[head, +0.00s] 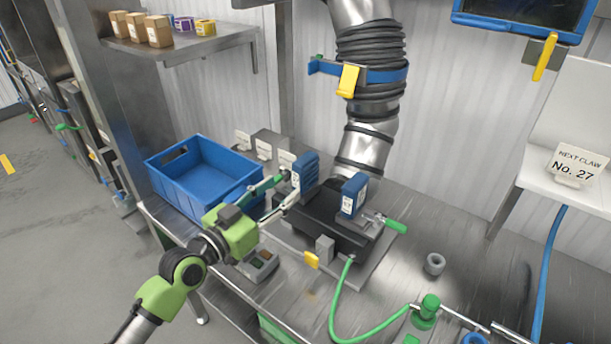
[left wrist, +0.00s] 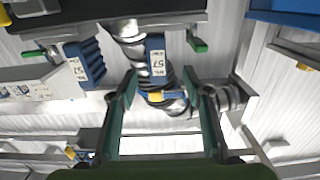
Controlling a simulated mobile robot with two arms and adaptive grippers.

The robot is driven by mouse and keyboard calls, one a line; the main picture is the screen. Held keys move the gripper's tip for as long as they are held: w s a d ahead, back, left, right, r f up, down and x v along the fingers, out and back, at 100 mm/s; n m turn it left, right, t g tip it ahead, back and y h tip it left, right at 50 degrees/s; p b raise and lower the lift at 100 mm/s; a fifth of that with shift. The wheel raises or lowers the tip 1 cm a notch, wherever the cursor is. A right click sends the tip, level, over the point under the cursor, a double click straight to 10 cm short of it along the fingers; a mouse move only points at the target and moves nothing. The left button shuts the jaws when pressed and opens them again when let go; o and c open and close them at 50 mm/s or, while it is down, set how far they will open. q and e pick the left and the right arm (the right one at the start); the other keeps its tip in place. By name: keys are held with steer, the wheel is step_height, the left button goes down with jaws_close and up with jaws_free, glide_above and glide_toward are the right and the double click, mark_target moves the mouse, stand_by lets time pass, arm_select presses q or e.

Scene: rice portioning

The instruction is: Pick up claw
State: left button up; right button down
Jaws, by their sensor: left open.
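Two blue ribbed blocks with white number labels, which look like the claws, stand at the dark machine. The left block (head: 306,170) is just beyond my left gripper (head: 289,186); the right block (head: 353,196) stands apart from it. My left gripper is open and empty, reaching in from the left. In the left wrist view, which looks upside down, the left block (left wrist: 155,55) shows in the gap between the two fingertips (left wrist: 158,82). I cannot tell whether it lies between them in depth. The other block (left wrist: 85,62) is outside the fingers. My right gripper is not in view.
A blue bin (head: 205,178) stands left of the machine, close to my left arm. A thick ribbed duct (head: 369,90) comes down behind the blocks. Green-handled levers (head: 396,226) and a green hose (head: 343,300) lie right and front. A sign (head: 577,165) reads "NEXT CLAW No. 27".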

mark_target(295, 178)
arm_select(q)
steer(key=x, duration=0.4)
steer(key=shift+w, duration=0.1)
steer(key=shift+w+d, duration=0.2)
steer(key=shift+d, duration=0.05)
steer(key=shift+w+d+p, duration=0.15)
steer(key=shift+p, duration=0.25)
steer(key=x, duration=0.2)
steer(key=p+x, duration=0.1)
steer(key=x, duration=0.1)
steer(key=shift+d, duration=0.35)
steer(key=shift+w+d, duration=0.1)
steer(key=shift+c, duration=0.7)
jaws_close()
steer(key=shift+r, duration=0.15)
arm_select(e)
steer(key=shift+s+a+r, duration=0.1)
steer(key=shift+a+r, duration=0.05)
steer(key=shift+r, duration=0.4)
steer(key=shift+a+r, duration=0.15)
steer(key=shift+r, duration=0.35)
